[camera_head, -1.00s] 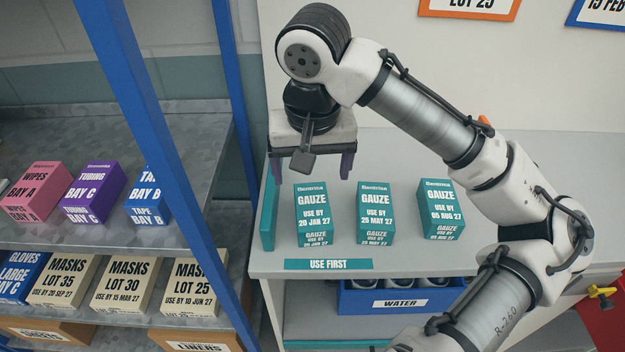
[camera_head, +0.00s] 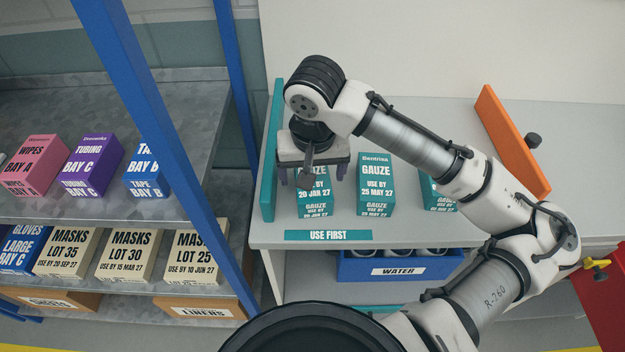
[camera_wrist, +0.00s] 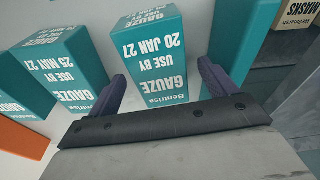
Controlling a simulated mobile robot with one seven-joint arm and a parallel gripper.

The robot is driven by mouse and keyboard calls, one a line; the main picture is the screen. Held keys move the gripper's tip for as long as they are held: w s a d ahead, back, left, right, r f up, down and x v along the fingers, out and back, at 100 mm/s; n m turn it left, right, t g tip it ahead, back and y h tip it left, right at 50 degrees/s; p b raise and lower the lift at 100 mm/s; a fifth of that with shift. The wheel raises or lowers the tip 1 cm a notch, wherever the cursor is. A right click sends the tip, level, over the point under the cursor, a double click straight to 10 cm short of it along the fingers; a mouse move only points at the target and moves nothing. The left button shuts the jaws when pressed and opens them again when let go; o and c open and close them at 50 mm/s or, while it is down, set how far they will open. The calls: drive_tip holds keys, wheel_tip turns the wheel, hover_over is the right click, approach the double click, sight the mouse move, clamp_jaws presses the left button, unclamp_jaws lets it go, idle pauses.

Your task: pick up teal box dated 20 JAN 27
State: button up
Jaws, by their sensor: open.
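The teal gauze box dated 20 JAN 27 (camera_head: 314,203) stands on the white counter at the left of the row, partly hidden by my gripper in the head view. In the wrist view the same box (camera_wrist: 150,50) shows its label upside down. My gripper (camera_head: 312,180) is open, pointing down over this box, with one finger toward each side of it. In the wrist view the purple fingers (camera_wrist: 165,90) stand at either side of the box's near end.
A teal box dated 25 MAY 27 (camera_head: 376,185) stands to the right, with a third teal box (camera_head: 437,196) partly behind my arm. A teal upright panel (camera_head: 271,150) is close on the left. An orange panel (camera_head: 512,140) stands at the right.

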drive_tip(key=shift+w+f, duration=0.15)
drive_tip(key=shift+f, duration=1.25)
drive_tip(key=c, duration=1.1)
drive_tip(key=shift+c, duration=0.4)
drive_tip(key=shift+r, duration=0.15)
